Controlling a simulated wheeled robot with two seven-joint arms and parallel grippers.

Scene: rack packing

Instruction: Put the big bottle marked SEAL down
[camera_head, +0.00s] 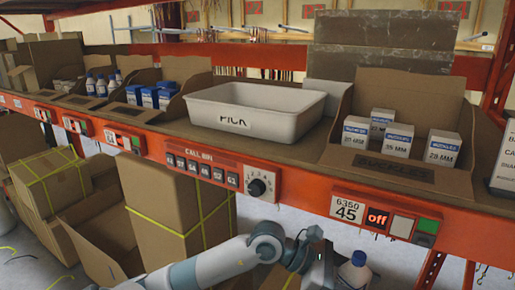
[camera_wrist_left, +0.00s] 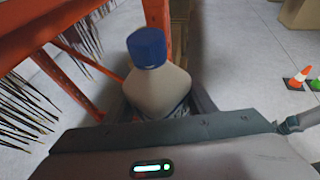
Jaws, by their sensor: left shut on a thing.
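My left gripper (camera_head: 332,270) is shut on a bottle with a blue cap (camera_head: 355,273), low in front of the orange shelf edge. In the left wrist view the bottle (camera_wrist_left: 158,82) stands between the two fingers of the gripper (camera_wrist_left: 160,106), its blue cap facing the camera. Its body is pale, and its lower part is hidden by the gripper. The marking on it cannot be read, so I cannot tell whether it says SEAL. My right gripper is not in view.
A white PICK tray (camera_head: 205,118) sits on the shelf, apparently empty. A cardboard bin (camera_head: 395,172) with several small boxes is right of it. Small blue-capped bottles (camera_head: 101,86) stand further left. Cartons (camera_head: 180,212) are below. Orange cones (camera_wrist_left: 303,77) stand on the floor.

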